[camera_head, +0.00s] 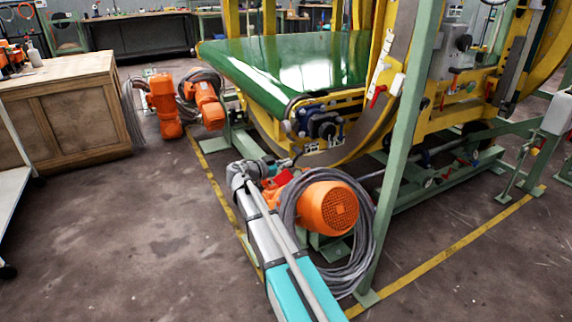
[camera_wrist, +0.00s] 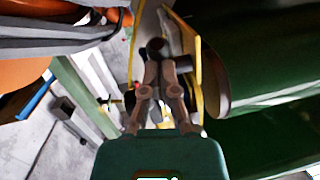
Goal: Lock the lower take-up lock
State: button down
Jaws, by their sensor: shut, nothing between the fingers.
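My gripper (camera_wrist: 158,68) is shut and empty in the wrist view, its fingertips together. A dark round knob-like end (camera_wrist: 157,46) shows right at or just beyond the tips; I cannot tell whether they touch. In the head view my arm reaches up from the bottom to beside the orange motor, and my gripper is not clearly visible there. A dark blue mechanism with round knobs (camera_head: 320,123) sits on the yellow frame below the green belt. I cannot tell which part is the lower take-up lock, or its state.
An orange motor (camera_head: 328,208) with coiled grey cable (camera_head: 361,262) stands right beside my arm. A green post (camera_head: 404,150) rises to its right. The green belt (camera_head: 290,62) overhangs behind, and its dark green roll (camera_wrist: 260,60) fills the wrist view's right side. Open floor lies left.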

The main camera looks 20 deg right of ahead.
jog(key=shift+w+d+f+b, duration=0.2)
jog(key=shift+d+f+b, duration=1)
jog(key=shift+f, duration=0.15)
jog(key=shift+d, duration=0.15)
jog(key=s+a+f+b, duration=0.1)
jog(key=a+f, duration=0.1)
jog(key=a, duration=0.1)
jog(key=s+a+f+b, duration=0.1)
jog(key=a+b, duration=0.1)
jog(key=s+a+f+b, duration=0.1)
jog(key=a+f+b, duration=0.1)
jog(key=a, duration=0.1)
jog(key=shift+s+a+f, duration=0.1)
jog(key=shift+a+f, duration=0.2)
jog(key=shift+a, duration=0.05)
jog(key=shift+s+a+f+b, duration=0.35)
jog(key=shift+a+f+b, duration=0.45)
jog(key=shift+b, duration=0.25)
jog(key=shift+r, duration=0.15)
